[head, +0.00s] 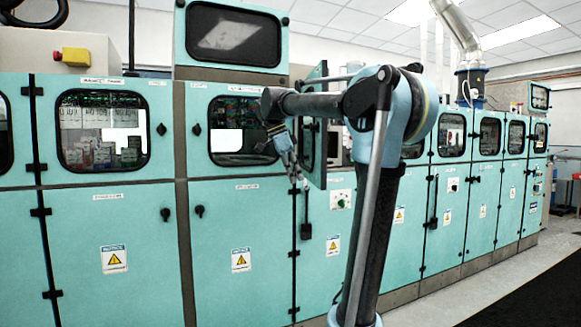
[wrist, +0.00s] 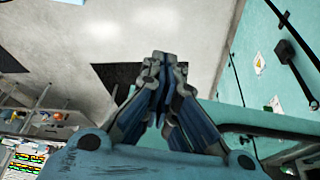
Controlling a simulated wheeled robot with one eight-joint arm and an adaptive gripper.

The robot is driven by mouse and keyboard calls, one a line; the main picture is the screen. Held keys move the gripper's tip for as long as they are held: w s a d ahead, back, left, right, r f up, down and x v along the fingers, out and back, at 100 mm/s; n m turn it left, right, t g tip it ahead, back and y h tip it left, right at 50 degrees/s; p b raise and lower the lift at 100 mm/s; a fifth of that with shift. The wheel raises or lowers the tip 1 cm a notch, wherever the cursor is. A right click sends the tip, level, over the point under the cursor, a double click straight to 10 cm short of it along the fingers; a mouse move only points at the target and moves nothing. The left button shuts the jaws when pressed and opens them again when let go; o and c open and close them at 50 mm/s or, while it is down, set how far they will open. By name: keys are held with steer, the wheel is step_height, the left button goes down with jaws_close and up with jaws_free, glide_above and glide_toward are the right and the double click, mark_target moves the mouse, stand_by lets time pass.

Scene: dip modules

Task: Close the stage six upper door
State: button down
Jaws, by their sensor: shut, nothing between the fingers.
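A teal upper door (head: 316,130) with a dark window stands open in the head view, swung out from the machine and seen nearly edge-on. Its label is too small to read, so I cannot tell its stage number. My gripper (head: 300,180) points downward at the left side of this door, close to its lower part; I cannot tell whether they touch. My arm hides part of the area to the door's right. In the wrist view my gripper (wrist: 163,60) has its fingers together with nothing between them. The open door is not clearly identifiable there.
The upper door to the left (head: 238,130) looks closed, as does the far-left one (head: 103,130). Lower panels (head: 240,250) with black latches and warning labels look closed. More doors run off to the right. Open floor (head: 480,300) lies at the lower right.

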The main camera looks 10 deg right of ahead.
steer(key=shift+d+f, duration=0.25)
steer(key=shift+d, duration=0.55)
steer(key=shift+d+f, duration=0.3)
steer(key=shift+d, duration=0.45)
steer(key=shift+d+f, duration=0.25)
steer(key=shift+d, duration=0.55)
